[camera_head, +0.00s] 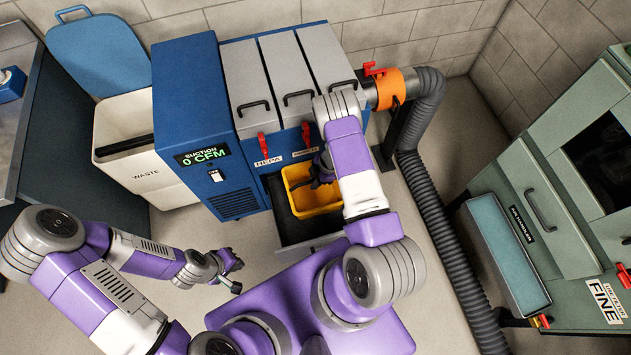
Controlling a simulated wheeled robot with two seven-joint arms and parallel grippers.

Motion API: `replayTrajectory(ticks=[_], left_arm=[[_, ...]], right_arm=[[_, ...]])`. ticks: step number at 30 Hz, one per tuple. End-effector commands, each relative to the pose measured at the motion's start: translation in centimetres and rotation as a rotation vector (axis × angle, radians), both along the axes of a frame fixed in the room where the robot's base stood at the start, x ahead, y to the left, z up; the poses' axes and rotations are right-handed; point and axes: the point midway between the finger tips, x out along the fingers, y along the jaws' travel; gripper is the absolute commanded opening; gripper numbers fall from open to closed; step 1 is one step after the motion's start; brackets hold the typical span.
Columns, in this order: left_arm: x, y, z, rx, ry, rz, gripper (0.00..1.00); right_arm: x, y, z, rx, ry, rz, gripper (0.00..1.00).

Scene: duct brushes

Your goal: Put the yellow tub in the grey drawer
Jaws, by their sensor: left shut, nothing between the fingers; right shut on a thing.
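The yellow tub (316,203) is inside the outline of the open grey drawer (313,246), which is pulled out from the low front of the blue cabinet. Whether the tub rests on the drawer floor or hangs just above it I cannot tell. My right gripper (318,180) reaches down at the tub's upper part and is shut on the tub; my forearm hides part of its right side. My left gripper (236,276) is shut and empty, low over the floor to the left of the drawer.
The blue cabinet (190,110) has grey lids with red latches. A white waste bin (150,172) stands to its left. A black hose (450,240) runs down on the right, before a green machine (560,180). Dark drawer floor (288,232) shows left of the tub.

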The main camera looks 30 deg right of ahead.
Motion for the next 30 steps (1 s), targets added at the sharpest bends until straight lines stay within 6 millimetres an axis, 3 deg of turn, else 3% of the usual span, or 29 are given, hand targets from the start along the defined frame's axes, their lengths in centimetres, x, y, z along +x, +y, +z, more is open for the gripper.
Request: replayTrajectory(ticks=[30], left_arm=[[0.0, 0.0, -6.6, 0.0, 0.0, 0.0, 0.0]], right_arm=[[0.0, 0.0, -8.0, 0.001, -0.001, 0.0, 0.0]])
